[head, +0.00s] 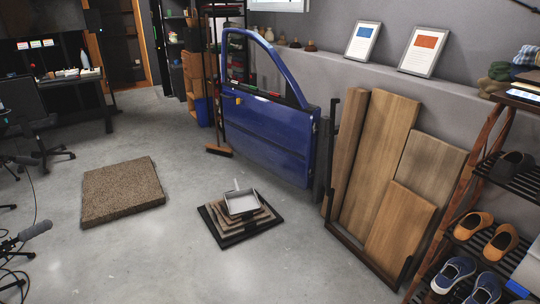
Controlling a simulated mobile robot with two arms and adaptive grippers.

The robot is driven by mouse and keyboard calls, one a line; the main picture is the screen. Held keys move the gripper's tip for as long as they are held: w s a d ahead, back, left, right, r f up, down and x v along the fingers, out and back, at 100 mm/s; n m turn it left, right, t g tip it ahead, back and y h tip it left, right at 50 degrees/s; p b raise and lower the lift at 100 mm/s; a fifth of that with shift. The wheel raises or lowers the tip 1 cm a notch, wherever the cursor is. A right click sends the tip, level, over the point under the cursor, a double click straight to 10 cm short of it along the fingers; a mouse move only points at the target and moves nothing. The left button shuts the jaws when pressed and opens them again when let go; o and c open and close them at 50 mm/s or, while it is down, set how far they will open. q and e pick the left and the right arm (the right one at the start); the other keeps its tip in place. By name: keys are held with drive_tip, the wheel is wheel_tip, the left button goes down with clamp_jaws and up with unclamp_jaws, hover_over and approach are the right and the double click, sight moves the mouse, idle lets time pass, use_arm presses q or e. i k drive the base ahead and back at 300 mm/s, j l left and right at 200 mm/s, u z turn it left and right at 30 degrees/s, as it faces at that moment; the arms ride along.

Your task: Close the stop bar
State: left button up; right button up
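The blue car door (270,128) stands upright near the grey wall, its window frame arching at the upper left. A dark frame (362,252) holds several wooden boards (377,150) to the right of the door. A thin black upright bar (333,130) stands at the frame's left end, close to the door's right edge. I cannot tell for certain which part is the stop bar, or whether it is open or closed. Neither of my grippers is in view.
A stepped dark stack (223,235) with a metal dustpan (241,203) on it lies on the floor before the door. A brown mat (122,191) lies to the left. A shoe rack (463,190) stands at right. Floor between them is clear.

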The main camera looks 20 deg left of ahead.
sight(333, 101)
drive_tip(key=u, duration=0.2)
drive_tip(key=i+j, duration=0.2)
drive_tip(key=j, duration=0.15)
drive_tip(key=i+j, duration=0.15)
drive_tip(key=j, duration=0.2)
drive_tip(key=i+j, duration=0.2)
drive_tip(key=j, duration=0.15)
drive_tip(key=i+j, duration=0.3)
drive_tip(key=i, duration=0.2)
drive_tip(key=i+j+z, duration=0.15)
drive_tip(key=i+j, duration=0.2)
drive_tip(key=i, duration=0.2)
